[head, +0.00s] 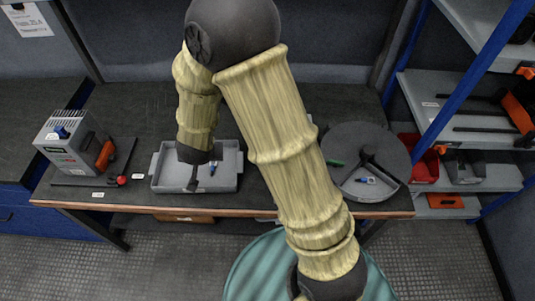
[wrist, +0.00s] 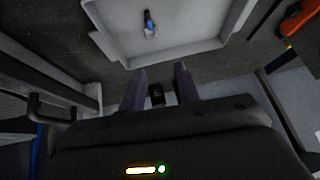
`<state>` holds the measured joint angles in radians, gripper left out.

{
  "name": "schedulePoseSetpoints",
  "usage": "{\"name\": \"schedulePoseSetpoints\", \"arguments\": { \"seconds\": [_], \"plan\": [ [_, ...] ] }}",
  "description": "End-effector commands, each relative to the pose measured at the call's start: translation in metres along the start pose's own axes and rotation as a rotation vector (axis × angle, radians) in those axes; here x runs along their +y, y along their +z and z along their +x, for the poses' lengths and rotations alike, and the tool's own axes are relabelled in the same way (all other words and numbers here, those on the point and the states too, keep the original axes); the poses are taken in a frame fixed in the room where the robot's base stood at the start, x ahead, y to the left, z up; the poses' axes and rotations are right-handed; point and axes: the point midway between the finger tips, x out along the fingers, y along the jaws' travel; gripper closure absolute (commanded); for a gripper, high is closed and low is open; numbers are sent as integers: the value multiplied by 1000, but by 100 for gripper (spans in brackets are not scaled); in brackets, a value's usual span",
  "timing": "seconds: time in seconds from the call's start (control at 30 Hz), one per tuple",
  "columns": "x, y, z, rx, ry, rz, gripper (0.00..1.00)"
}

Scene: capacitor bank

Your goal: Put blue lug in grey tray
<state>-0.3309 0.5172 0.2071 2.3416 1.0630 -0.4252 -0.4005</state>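The grey tray (head: 226,185) sits on the dark bench, left of centre in the head view. A small blue lug (head: 213,168) with a dark end lies on the tray floor. In the wrist view the lug (wrist: 150,24) lies inside the pale tray (wrist: 184,50), ahead of the fingers and apart from them. My gripper (head: 193,184) hangs over the tray, left of the lug. In the wrist view its two fingers (wrist: 159,88) are spread. A small dark piece shows between them; I cannot tell what it is.
A round grey turntable (head: 388,152) on the right holds a dark tool, a green piece (head: 335,163) and another blue piece (head: 366,180). A grey boxed device (head: 66,146) stands at the left. Shelves with a red bin (head: 424,166) are at right. My arm hides the bench middle.

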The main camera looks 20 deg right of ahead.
Motion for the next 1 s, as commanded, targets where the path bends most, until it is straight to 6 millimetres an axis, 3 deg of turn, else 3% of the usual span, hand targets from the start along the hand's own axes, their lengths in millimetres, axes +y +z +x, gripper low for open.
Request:
{"name": "schedulePoseSetpoints", "arguments": {
  "seconds": [0.1,0.23,0.6,0.73,1.0],
  "plan": [
    [20,-17,-26,-32,-75,-31,67],
    [50,-20,-55,-93,-116,-85,67],
    [163,15,-133,-304,-5,-212,67],
    [176,21,-140,-330,21,-226,67],
    [176,21,-140,-331,21,-228,67]
  ]
}}
